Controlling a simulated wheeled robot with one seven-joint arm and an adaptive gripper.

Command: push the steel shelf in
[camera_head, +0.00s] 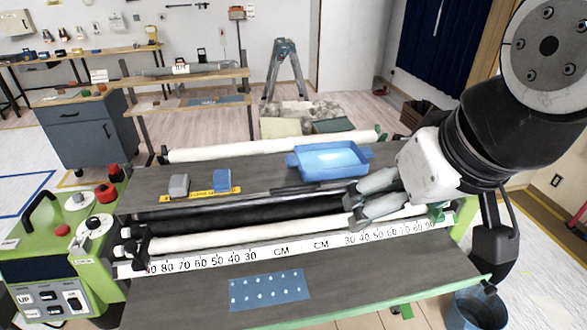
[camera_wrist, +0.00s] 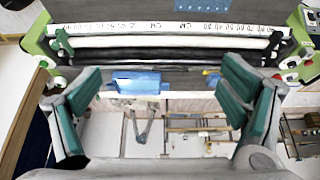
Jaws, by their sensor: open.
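The wallpaper paster has a dark grey rear shelf (camera_head: 262,174) and a dark grey front shelf (camera_head: 375,281), either of which could be the steel shelf; I cannot tell which. Between them are a dark trough and a white roller (camera_head: 215,240). My gripper (camera_head: 355,206) is open and empty, over the right half of the machine near the trough and roller. I cannot tell whether it touches anything. In the wrist view its fingers (camera_wrist: 160,76) are spread wide, with the machine's rollers and rear edge beyond them.
A blue tray (camera_head: 333,161) stands on the rear shelf near my gripper. A grey block (camera_head: 179,186) and a blue block (camera_head: 222,180) sit farther left. A blue dotted sheet (camera_head: 269,291) lies on the front shelf. A white ruler strip (camera_head: 285,246) runs along the machine. Green control housing (camera_head: 40,270) is at left.

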